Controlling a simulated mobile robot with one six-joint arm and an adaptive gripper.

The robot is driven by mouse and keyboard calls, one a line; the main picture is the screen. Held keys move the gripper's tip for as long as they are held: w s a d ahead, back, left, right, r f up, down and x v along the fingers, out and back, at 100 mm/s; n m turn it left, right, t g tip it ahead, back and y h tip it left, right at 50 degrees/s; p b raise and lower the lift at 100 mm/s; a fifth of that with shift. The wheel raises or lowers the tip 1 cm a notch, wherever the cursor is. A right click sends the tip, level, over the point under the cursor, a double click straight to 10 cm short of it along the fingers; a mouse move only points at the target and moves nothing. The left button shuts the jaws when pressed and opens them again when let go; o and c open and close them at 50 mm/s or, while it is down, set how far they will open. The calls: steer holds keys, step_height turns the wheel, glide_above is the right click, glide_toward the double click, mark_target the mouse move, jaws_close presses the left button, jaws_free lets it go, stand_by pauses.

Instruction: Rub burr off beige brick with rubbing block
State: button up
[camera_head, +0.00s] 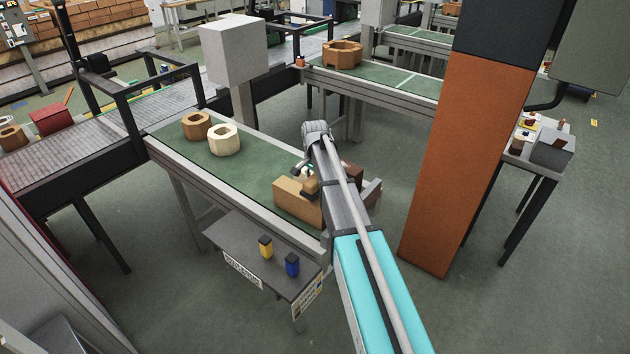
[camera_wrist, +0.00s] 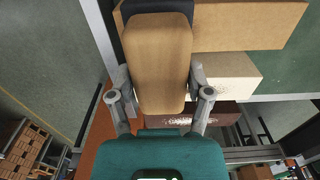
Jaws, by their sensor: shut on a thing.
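My gripper (camera_wrist: 162,98) is shut on the rubbing block (camera_wrist: 156,60), a tan block with rounded corners and a dark far end. The beige brick (camera_wrist: 235,75) is the pale one in the wrist view, partly hidden by the block and finger. The block overlaps it in that view; I cannot tell whether they touch. A pale rough patch shows near the right finger, but the burr is not clear. In the head view my gripper (camera_head: 308,171) is low over the bricks, mostly hidden by my arm.
A tan brick (camera_wrist: 255,22) and a dark brown brick (camera_wrist: 222,114) flank the beige one. The green bench (camera_head: 253,173) also bears a brown ring block (camera_head: 197,125) and a cream ring block (camera_head: 224,139). A lower shelf (camera_head: 235,250) holds yellow and blue items. An orange column (camera_head: 460,150) stands right.

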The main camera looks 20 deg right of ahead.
steer(key=shift+r+p, duration=1.1)
steer(key=shift+r, duration=0.25)
steer(key=shift+r+p, duration=1.5)
steer(key=shift+r, duration=0.05)
steer(key=shift+f, duration=0.15)
